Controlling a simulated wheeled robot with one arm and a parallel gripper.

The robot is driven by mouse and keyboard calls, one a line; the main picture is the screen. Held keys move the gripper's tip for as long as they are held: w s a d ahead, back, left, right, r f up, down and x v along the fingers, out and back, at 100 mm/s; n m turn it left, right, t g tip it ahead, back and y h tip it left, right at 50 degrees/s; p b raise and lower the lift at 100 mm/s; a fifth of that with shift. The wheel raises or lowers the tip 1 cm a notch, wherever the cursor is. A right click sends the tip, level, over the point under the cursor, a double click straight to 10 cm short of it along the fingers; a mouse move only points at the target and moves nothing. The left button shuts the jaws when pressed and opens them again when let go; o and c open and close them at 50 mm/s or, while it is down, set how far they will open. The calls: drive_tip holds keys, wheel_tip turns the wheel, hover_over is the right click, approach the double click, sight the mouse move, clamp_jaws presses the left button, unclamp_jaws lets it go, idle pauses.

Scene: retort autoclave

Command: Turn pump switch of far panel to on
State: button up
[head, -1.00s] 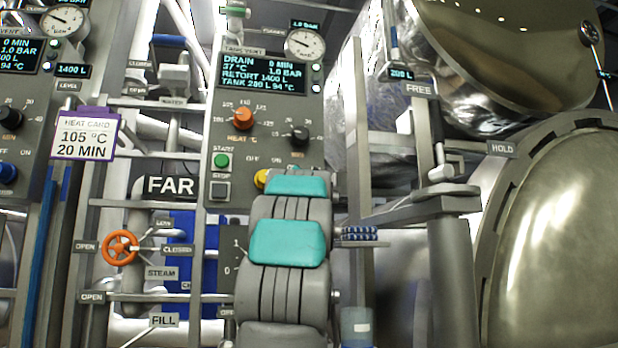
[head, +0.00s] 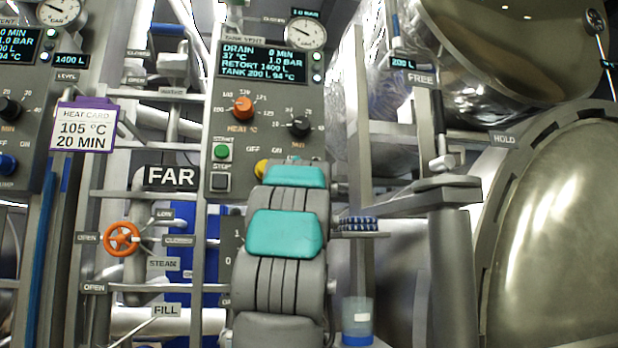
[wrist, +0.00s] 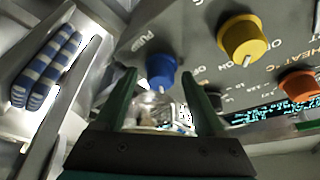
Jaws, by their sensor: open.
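The far panel (head: 270,110), near the FAR sign (head: 172,177), has a lit display reading DRAIN, 0 MIN. Its blue pump switch (wrist: 160,68) shows in the wrist view beside the PUMP label, where the panel appears turned around. In the head view my arm covers that switch. My gripper (wrist: 160,79) is open and empty in the wrist view, with dark green fingers. In that picture the switch lies between the fingertips; I cannot tell whether they touch it. The yellow knob (wrist: 243,38) beside it has OFF and ON labels.
An orange heat knob (head: 242,107) and a black knob (head: 299,127) sit higher on the panel. A shelf with blue-striped rolls (head: 357,224) is right of my arm. An orange valve wheel (head: 121,239) is at lower left. A large metal vessel (head: 560,240) stands at right.

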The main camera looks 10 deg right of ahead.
drive_tip(key=b+v, duration=0.3)
drive_tip(key=v, duration=0.4)
drive_tip(key=shift+s+b, duration=0.35)
drive_tip(key=shift+b, duration=0.05)
drive_tip(key=shift+o, duration=0.2)
drive_tip(key=shift+f, duration=0.1)
idle(0.9)
